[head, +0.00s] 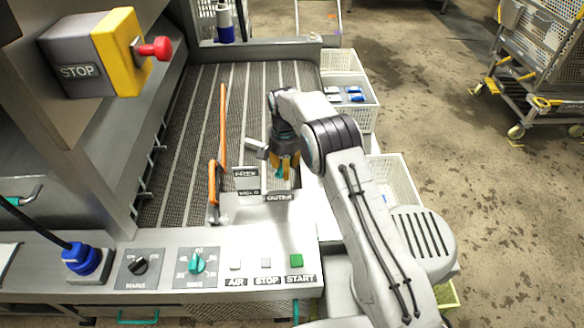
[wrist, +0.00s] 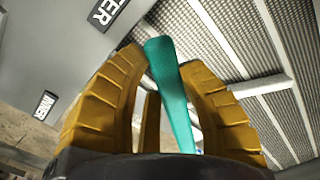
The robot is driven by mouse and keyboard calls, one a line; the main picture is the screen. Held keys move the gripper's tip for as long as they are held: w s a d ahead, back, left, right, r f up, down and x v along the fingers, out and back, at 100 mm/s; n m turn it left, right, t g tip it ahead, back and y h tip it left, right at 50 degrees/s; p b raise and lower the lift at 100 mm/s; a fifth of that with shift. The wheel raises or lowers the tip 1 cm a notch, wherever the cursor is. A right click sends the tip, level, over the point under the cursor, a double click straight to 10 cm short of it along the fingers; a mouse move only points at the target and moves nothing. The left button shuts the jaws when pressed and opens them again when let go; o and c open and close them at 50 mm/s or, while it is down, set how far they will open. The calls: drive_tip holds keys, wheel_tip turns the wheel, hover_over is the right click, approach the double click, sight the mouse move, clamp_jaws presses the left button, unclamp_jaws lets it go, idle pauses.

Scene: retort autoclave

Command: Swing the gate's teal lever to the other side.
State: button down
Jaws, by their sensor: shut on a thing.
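My gripper (head: 284,163), with yellow ribbed fingers, is at the front right corner of the slatted conveyor bed, behind the OUTER label (head: 279,197). A bit of the teal lever (head: 279,173) shows between the fingers there. In the wrist view my gripper (wrist: 163,58) has a finger on each side of the teal lever (wrist: 172,85), which runs up between them, tip showing. The fingers are shut on the lever. Its lower end is hidden by the gripper body. The gate itself is hard to make out behind my arm.
An orange bar (head: 222,125) with an orange handle (head: 213,182) stands left of the lever. A red STOP button (head: 155,49) juts out at upper left. The front panel (head: 225,255) has knobs and buttons. White baskets (head: 345,93) line the right side.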

drive_tip(key=shift+a+f, duration=0.1)
drive_tip(key=shift+a, duration=0.05)
idle(0.3)
drive_tip(key=c, duration=0.7)
unclamp_jaws()
drive_tip(key=shift+w+a, duration=0.1)
drive_tip(key=shift+c, duration=0.2)
wheel_tip(320, 180, up, 12)
idle(0.4)
